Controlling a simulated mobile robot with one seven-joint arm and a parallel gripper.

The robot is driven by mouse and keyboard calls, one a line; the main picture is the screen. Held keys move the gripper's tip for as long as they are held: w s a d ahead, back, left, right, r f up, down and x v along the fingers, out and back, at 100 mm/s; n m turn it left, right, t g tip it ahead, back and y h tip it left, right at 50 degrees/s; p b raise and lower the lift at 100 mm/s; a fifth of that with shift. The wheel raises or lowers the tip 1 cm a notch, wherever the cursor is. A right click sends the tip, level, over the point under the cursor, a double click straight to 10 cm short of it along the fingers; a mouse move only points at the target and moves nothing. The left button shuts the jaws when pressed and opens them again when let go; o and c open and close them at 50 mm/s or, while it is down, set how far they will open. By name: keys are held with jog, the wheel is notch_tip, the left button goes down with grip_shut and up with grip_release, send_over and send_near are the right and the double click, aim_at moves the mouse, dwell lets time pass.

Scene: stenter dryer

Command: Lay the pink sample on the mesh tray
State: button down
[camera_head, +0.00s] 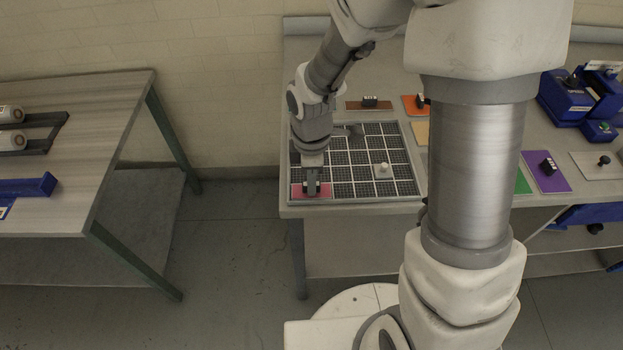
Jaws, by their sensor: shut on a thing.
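The pink sample (325,192) is a flat piece at the near left corner of the mesh tray (396,157), in the head view. The tray is a dark grid with pale dividing lines on the right-hand table. My gripper (311,188) points down over the pink sample and is shut on it, most likely by its knob, which the fingers hide. The sample looks flat and level over the corner cell; I cannot tell whether it touches the mesh.
Brown (354,105), orange (410,104), purple (546,171) and white (598,166) samples with dark knobs lie around the tray. A blue device (570,98) stands at the right. My arm hides part of the table. A second table (95,115) is at the left, across a floor gap.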

jog(key=c, duration=0.8)
grip_release()
notch_tip(320, 180, up, 18)
jog(key=shift+f+p, duration=0.25)
jog(key=shift+p, duration=0.9)
